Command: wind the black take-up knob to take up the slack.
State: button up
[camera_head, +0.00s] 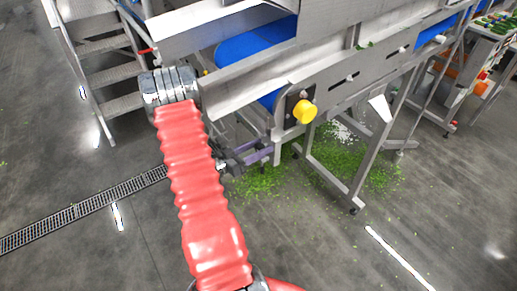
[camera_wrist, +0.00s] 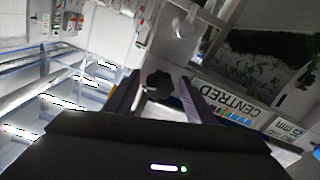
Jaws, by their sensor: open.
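The black take-up knob (camera_wrist: 158,85) shows in the wrist view as a dark lobed knob in front of a pale metal bracket. My gripper (camera_wrist: 160,92) is open, with one purple-grey finger to each side of the knob in that picture. I cannot tell whether either finger touches it or how deep the knob sits between them. In the head view my gripper (camera_head: 264,153) is low beside the conveyor frame (camera_head: 340,88), at the end of my red-sleeved arm. I cannot make out the black knob in that view.
A yellow knob (camera_head: 305,111) sits on the conveyor side. A label reading "CENTRED" (camera_wrist: 236,103) lies right of the gripper in the wrist view. Conveyor legs (camera_head: 335,182) stand to the right, metal steps (camera_head: 105,75) to the left. Green scraps (camera_head: 262,182) litter the floor.

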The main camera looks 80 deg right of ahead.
jog(key=c, duration=1)
jog(key=shift+c, duration=0.2)
jog(key=shift+m, duration=0.3)
jog(key=shift+m, duration=1.3)
jog(key=o, duration=1)
jog(key=shift+o, duration=0.2)
